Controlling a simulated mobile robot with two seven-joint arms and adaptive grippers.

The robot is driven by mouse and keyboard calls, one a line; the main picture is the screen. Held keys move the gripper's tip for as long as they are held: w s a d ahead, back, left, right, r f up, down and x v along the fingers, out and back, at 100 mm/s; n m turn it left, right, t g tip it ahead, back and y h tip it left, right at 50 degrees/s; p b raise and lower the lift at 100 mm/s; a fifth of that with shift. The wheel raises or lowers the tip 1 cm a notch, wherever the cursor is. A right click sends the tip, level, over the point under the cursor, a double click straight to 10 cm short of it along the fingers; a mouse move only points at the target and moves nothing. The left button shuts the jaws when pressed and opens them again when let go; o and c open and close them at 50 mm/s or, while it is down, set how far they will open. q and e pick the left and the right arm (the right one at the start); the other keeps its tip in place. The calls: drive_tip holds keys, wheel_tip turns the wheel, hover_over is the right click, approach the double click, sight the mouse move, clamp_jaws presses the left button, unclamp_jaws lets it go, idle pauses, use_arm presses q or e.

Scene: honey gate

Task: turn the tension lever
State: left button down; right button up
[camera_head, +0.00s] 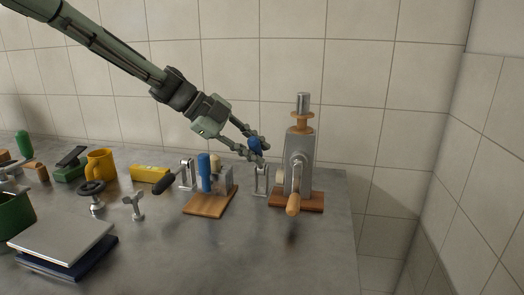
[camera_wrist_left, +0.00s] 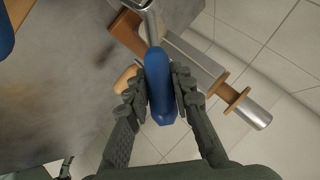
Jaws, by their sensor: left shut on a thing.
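A lever with a blue handle (camera_head: 254,146) stands on a small metal bracket (camera_head: 260,181) beside the grey machine. My left gripper (camera_head: 259,153) reaches down from the upper left and is shut on this blue handle. In the left wrist view the blue handle (camera_wrist_left: 160,88) lies between the two fingers, with its metal shaft (camera_wrist_left: 151,24) running up to the top edge. The fingers hide part of the handle in the head view. My right gripper is in neither view.
The grey machine (camera_head: 301,153) with a wooden crank grip (camera_head: 293,204) stands close on the right. A wooden board (camera_head: 208,205) with another blue handle (camera_head: 204,172) and a black-handled lever (camera_head: 165,186) are left. The front right counter is clear.

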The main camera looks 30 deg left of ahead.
use_arm(q)
drive_tip(key=shift+w+a+r+n+g, duration=0.15)
drive_tip(key=shift+w+r+n+g, duration=0.2)
drive_tip(key=shift+w+g, duration=0.2)
drive_tip(key=shift+w+r, duration=0.1)
drive_tip(key=c, duration=1.3)
unclamp_jaws()
drive_tip(key=v, duration=1.2)
drive_tip(key=shift+a, duration=0.15)
